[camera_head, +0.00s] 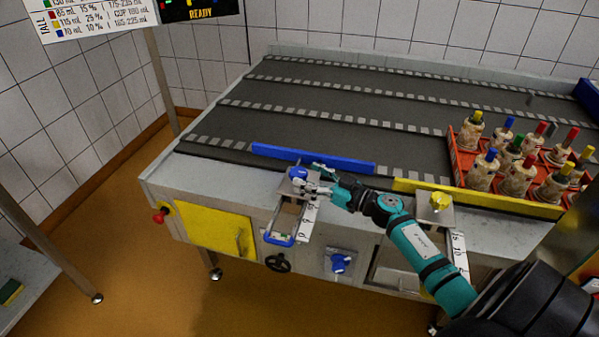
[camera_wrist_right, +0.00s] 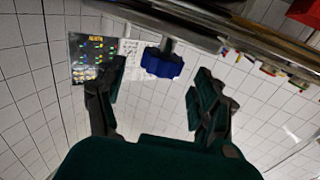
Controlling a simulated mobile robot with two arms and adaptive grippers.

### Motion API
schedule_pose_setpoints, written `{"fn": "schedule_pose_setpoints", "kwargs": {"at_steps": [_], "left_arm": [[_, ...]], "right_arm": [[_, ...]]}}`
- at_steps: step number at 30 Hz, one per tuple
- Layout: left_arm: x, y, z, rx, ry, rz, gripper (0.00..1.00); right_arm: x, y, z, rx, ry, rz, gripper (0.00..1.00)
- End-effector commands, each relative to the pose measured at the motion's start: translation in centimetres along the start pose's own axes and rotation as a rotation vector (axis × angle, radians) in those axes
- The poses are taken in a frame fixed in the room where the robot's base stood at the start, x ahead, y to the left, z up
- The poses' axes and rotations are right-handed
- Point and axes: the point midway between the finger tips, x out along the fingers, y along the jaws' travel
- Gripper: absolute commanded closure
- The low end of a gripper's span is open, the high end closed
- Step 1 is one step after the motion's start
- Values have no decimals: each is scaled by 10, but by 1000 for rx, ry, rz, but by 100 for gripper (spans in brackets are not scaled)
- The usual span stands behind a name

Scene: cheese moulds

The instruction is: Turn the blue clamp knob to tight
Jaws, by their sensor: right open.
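The blue clamp knob (camera_head: 298,173) sits on a metal clamp block at the front edge of the conveyor table, near the blue rail. In the right wrist view the blue knob (camera_wrist_right: 162,63) shows beyond and between the open fingers, on a short stem. My right gripper (camera_head: 318,180) is at the clamp block, just right of the knob; its fingers (camera_wrist_right: 155,105) are spread with nothing between them. From these views I cannot tell whether a finger touches the knob. My left gripper is not in view.
A blue guide rail (camera_head: 312,158) and a yellow guide rail (camera_head: 480,198) run along the belt's front. A yellow knob (camera_head: 439,201) sits on another clamp. A red crate (camera_head: 466,183) holds several bottle-like items with coloured tops. Another blue knob (camera_head: 341,263) is on the front panel.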

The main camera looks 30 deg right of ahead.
Motion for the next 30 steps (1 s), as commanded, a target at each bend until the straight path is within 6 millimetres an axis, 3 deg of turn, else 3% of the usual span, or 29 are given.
{"fn": "schedule_pose_setpoints", "kwargs": {"at_steps": [7,18,30], "left_arm": [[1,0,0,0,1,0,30],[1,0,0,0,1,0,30],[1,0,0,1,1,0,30]], "right_arm": [[31,0,0,0,2,1,30],[36,0,0,-1,0,0,30],[36,0,0,-1,0,0,82]]}}
